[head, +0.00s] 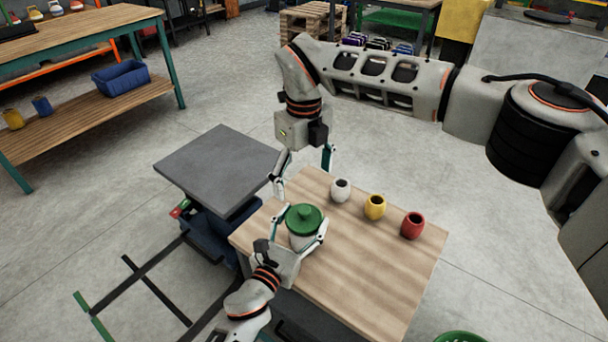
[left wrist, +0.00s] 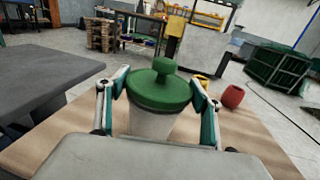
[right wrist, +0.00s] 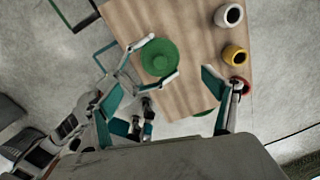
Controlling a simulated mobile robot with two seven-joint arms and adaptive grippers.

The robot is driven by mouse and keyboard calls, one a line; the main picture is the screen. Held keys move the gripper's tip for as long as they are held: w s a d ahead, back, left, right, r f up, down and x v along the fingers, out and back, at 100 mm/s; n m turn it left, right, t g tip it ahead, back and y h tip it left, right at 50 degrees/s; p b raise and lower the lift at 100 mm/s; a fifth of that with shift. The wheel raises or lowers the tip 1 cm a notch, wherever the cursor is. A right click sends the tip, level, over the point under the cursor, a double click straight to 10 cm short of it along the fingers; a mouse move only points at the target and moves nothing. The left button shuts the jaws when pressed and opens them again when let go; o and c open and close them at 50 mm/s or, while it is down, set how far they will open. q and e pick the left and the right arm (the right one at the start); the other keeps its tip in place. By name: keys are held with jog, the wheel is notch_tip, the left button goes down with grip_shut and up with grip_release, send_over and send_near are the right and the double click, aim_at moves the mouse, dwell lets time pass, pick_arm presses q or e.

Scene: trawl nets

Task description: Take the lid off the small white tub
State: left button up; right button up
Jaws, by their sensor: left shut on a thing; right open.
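The small white tub (head: 301,241) stands on the wooden table with a green lid (head: 304,217) on top, which has a round knob. In the left wrist view the white body (left wrist: 150,123) shows under the lid (left wrist: 160,92), between the fingers. My left gripper (head: 306,236) is shut on the tub's sides, below the lid. My right gripper (head: 304,168) is open and empty, above the far left edge of the table, beyond the tub. In the right wrist view the lid (right wrist: 159,57) lies ahead of the open fingers.
White (head: 341,190), yellow (head: 375,207) and red (head: 412,226) cups stand in a row to the right of the tub on the wooden table (head: 365,275). The table's front right part is clear. A grey-topped cart (head: 215,165) stands to the left.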

aim_at(304, 209)
notch_tip(304, 209, down, 12)
jog(key=n, duration=0.2)
jog(key=shift+r+n, duration=0.15)
jog(key=shift+n, duration=0.15)
dwell(0.4)
jog(key=c, duration=1.3)
jog(key=shift+r, duration=0.15)
